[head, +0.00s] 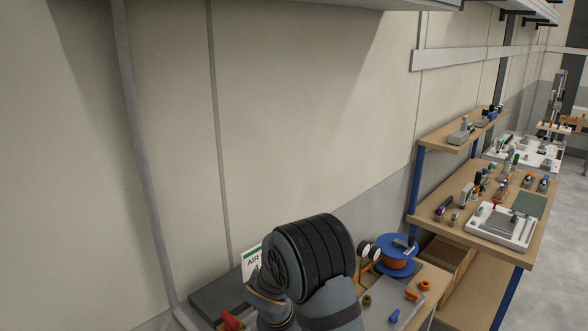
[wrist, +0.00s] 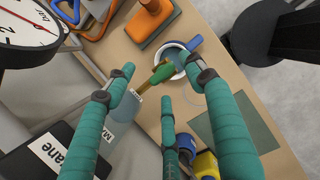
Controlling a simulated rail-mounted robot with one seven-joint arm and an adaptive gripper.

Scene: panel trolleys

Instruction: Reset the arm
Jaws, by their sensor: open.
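My gripper (wrist: 162,76) shows in the wrist view with its teal-wrapped fingers spread apart. It is open, and nothing is clearly held between the fingers. Beyond the fingertips is a white cup (wrist: 164,56) with a green-handled tool (wrist: 163,73) and a blue handle (wrist: 193,45) at it. Whether the fingers touch any of these I cannot tell. In the head view my arm rises at the bottom middle, with a black ribbed joint, and the gripper itself is hidden or out of frame.
A gauge (wrist: 28,28), an orange tool (wrist: 150,22), a green mat (wrist: 236,130) and a yellow-blue object (wrist: 206,163) crowd the bench around the gripper. An orange-wound blue spool (head: 396,262) stands right of my arm. A further workbench (head: 470,190) holds several tools.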

